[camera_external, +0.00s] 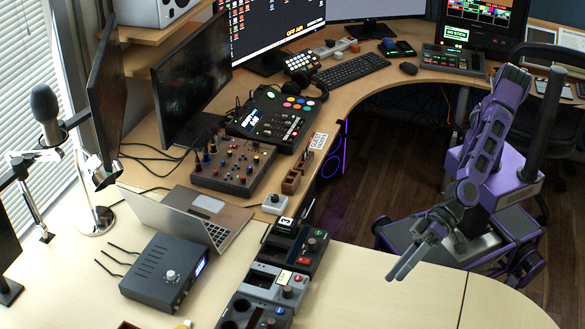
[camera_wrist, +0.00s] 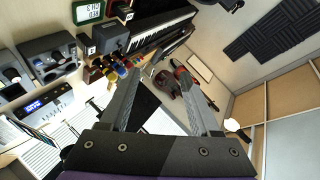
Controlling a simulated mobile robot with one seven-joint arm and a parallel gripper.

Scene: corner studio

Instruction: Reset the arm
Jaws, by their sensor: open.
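My gripper (camera_external: 405,262) is at the lower right of the external view, in front of my purple arm and over the near edge of the desk (camera_external: 400,300). Its grey fingers are open and nothing is between them. In the wrist view my gripper (camera_wrist: 168,92) also shows open and empty, its two long fingers apart. The wrist view looks across the room toward a keyboard instrument (camera_wrist: 160,28) and a dark red guitar-like object (camera_wrist: 170,95). My arm is bent, with the forearm sloping down to the left.
Dark console units (camera_external: 295,245) stand on the desk left of my gripper. A laptop (camera_external: 185,215), a grey box (camera_external: 165,270) and mixers (camera_external: 232,162) are further left. Monitors and a computer keyboard (camera_external: 350,70) are at the back. The near right desk top is bare.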

